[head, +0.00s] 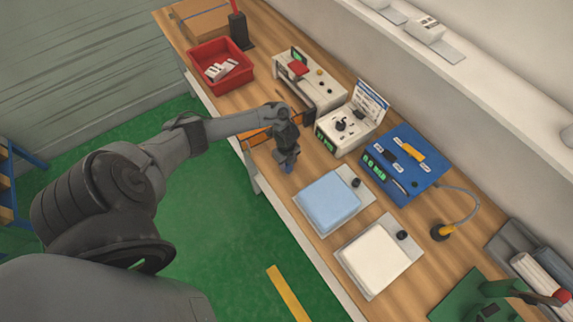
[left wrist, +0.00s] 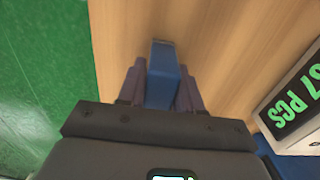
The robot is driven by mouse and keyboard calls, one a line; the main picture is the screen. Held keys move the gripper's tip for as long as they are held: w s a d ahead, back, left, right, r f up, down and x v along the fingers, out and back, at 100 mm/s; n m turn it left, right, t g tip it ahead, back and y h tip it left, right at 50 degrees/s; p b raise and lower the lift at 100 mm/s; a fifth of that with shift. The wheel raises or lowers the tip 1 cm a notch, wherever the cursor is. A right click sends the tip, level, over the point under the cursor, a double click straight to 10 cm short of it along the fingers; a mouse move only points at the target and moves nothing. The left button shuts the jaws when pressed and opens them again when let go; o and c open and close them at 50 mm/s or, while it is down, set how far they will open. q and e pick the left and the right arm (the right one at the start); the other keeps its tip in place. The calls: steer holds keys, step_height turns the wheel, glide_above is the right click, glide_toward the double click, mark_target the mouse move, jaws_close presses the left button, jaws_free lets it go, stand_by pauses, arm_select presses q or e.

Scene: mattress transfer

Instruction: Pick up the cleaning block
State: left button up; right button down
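A small blue block, which I take for the cleaning block (left wrist: 163,82), shows between the two fingers of my left gripper (left wrist: 162,92) in the left wrist view. The fingers lie against its two long sides, and its far end sticks out past the fingertips. In the head view my left gripper (head: 288,158) points down at the front edge of the wooden table, with a bit of blue at its tip. I cannot tell whether the block touches the table. My right gripper is not in view.
A light blue pad (head: 328,202) and a white pad (head: 375,258) lie on plates to the right. White devices (head: 345,128) and a blue device (head: 405,165) stand behind. A red bin (head: 221,65) is at the back left. Green floor (head: 215,225) lies in front.

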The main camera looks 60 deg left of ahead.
arm_select(q)
steer(key=c, duration=0.4)
steer(key=shift+c, duration=0.2)
steer(key=shift+r, duration=0.2)
steer(key=shift+r, duration=0.5)
step_height(320, 180, up, 3)
steer(key=shift+f, duration=0.2)
steer(key=w+d+r+p, duration=0.2)
steer(key=d+r, duration=0.5)
steer(key=d, duration=0.4)
steer(key=shift+d+p, duration=0.3)
steer(key=shift+p, duration=0.35)
